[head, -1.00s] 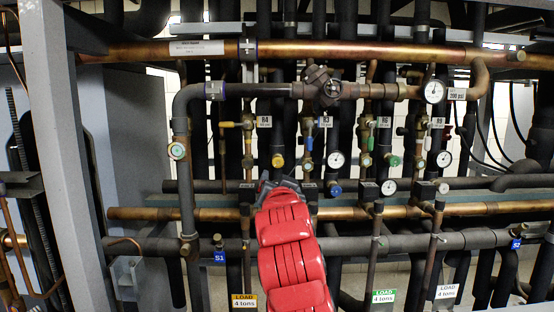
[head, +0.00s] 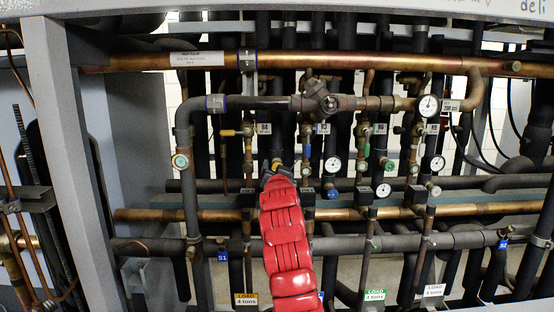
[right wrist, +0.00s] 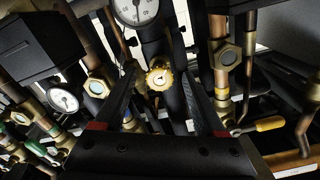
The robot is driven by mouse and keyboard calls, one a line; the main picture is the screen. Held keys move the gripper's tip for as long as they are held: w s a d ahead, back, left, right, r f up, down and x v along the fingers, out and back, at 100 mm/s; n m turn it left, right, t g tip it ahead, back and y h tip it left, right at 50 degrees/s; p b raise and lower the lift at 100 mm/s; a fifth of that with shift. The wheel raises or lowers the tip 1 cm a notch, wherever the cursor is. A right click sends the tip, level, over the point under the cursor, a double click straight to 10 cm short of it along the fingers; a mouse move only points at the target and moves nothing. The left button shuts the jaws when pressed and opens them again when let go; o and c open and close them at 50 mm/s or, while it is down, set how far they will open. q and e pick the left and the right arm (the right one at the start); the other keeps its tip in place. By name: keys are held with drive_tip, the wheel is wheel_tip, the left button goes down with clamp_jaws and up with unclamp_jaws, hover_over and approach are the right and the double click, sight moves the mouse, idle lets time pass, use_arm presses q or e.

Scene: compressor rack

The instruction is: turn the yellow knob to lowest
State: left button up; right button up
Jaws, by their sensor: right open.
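The yellow knob (head: 277,162) is small and round, on the pipework left of centre in the head view. In the right wrist view the yellow knob (right wrist: 160,77) shows as a ribbed yellow ring with a pale centre, below a white dial gauge. My right gripper (head: 278,170) is at the end of the red arm, just below the knob in the head view and partly covering its lower side. In the right wrist view my right gripper (right wrist: 158,66) is open, with one dark finger on each side of the knob. Contact cannot be told. My left gripper is not in view.
A white gauge (right wrist: 136,10) sits close above the knob. A yellow lever handle (head: 228,132) is to its left. To the right are a blue knob (head: 332,192) and a green knob (head: 388,165). Copper and dark pipes crowd the rack around the gripper.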

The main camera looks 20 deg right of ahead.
drive_tip(key=shift+p+x, duration=0.55)
drive_tip(key=shift+x, duration=0.85)
clamp_jaws()
